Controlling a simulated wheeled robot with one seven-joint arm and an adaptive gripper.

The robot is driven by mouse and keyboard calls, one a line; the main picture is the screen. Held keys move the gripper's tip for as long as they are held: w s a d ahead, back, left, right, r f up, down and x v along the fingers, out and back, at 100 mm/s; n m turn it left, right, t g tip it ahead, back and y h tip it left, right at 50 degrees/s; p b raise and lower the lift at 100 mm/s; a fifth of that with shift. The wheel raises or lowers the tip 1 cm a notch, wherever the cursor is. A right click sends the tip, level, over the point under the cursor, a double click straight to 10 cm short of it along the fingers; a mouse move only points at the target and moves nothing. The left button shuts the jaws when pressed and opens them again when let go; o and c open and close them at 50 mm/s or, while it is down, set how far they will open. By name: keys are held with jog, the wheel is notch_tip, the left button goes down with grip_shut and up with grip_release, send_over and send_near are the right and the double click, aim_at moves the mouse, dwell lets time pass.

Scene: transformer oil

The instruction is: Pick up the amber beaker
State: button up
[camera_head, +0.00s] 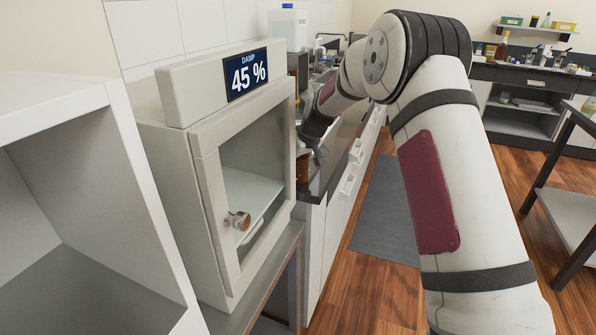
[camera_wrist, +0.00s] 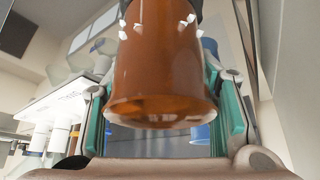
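The amber beaker (camera_wrist: 160,65) fills the middle of the wrist view, between the two green-padded fingers of my gripper (camera_wrist: 160,85). The pads lie close along both its sides; I cannot tell whether both touch it. The wrist picture appears upside down, with the beaker's wide rim toward the bottom of the picture. In the head view, a small brown part of what looks like the beaker (camera_head: 302,167) shows just below my gripper (camera_head: 309,146), behind the cabinet's edge. Whether it stands on a surface is hidden.
A pale cabinet (camera_head: 165,150) with a glass door and a "DAMP 45 %" display stands close to the left of my gripper. A white-and-blue container (camera_head: 288,30) stands behind it. A counter (camera_head: 342,155) runs along the wall. The floor mat (camera_head: 384,215) is clear.

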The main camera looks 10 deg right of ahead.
jog(key=shift+c, duration=1.1)
notch_tip(320, 180, up, 10)
jog(key=shift+b, duration=0.3)
